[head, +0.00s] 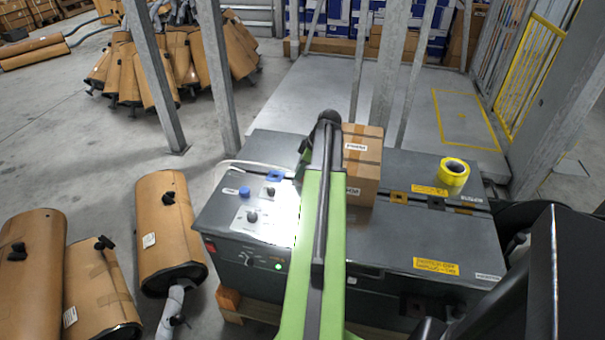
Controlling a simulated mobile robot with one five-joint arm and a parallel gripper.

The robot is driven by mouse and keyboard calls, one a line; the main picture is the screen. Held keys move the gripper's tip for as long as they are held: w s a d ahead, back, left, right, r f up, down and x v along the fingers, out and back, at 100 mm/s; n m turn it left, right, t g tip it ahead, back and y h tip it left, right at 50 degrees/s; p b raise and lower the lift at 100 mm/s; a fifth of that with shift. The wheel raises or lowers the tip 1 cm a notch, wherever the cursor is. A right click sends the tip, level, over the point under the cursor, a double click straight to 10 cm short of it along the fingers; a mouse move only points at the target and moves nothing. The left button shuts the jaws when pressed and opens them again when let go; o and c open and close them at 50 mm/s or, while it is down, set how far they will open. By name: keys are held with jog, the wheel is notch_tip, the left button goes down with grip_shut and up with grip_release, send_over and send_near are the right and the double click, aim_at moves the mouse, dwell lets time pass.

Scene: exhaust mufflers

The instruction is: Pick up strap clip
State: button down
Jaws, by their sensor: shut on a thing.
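My green and black arm (322,230) reaches up and forward over the grey strapping machine (410,235). Its far dark joint is beside the cardboard box. A dark part shows just left of the arm there, and I cannot tell whether it belongs to my wrist. My fingertips are hidden behind the arm, so their hold does not show. I cannot make out a strap clip for certain. A small blue piece (275,176) lies on the machine's left top near a pale strap (255,166), and what it is stays unclear.
A taped cardboard box (362,165) stands on the machine, right of my arm. A yellow tape roll (453,176) sits farther right. Wrapped mufflers (168,230) lie on the floor at left, with more piled behind. Metal posts (215,75) stand behind the machine.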

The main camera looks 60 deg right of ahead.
notch_tip(320, 180, up, 10)
jog(key=p, duration=1)
jog(key=shift+r, duration=0.15)
